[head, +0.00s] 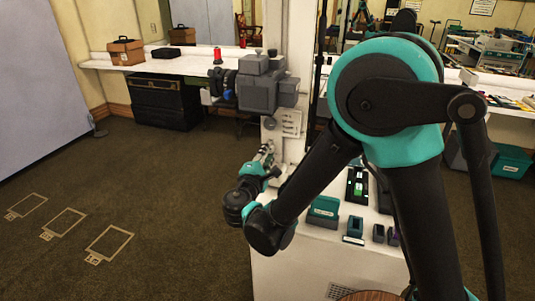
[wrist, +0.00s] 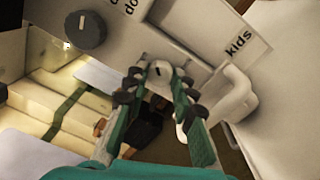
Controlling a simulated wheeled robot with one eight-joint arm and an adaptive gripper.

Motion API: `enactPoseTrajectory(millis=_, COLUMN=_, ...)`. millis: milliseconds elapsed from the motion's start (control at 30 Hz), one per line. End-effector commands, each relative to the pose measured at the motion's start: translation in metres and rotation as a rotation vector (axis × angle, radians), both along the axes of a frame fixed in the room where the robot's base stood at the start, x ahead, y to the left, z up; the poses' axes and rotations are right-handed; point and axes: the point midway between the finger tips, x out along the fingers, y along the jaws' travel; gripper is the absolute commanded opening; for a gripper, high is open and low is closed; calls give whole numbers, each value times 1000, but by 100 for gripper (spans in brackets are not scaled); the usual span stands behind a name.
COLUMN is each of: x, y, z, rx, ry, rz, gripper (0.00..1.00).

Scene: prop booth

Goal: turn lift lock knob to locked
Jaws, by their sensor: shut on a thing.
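In the wrist view, my gripper (wrist: 157,82) has its two teal and dark fingers closed on a small pale knob (wrist: 160,68). A short dark mark shows on the knob's face. The knob sits at the lower edge of a pale panel (wrist: 185,20). Its sides are partly hidden by the fingertips, and I cannot read a locked or unlocked mark beside it. In the head view, my gripper (head: 266,156) is at the pale post (head: 297,165), below a printed sheet (head: 291,123). The knob is too small to make out there.
A dark round knob (wrist: 88,28) is at upper left in the wrist view, and a white curved handle (wrist: 237,95) is close right of my fingers. A grey device (head: 262,85) is mounted above my gripper. Small boxes (head: 323,211) stand right. Floor at left is open.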

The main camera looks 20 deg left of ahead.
Motion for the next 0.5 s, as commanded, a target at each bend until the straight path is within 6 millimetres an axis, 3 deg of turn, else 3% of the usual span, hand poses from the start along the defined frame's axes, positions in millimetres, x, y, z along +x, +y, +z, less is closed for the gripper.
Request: enactPoseTrajectory(millis=500, x=-1, y=0, z=-1, rx=480, ry=56, rz=-1, gripper=0)
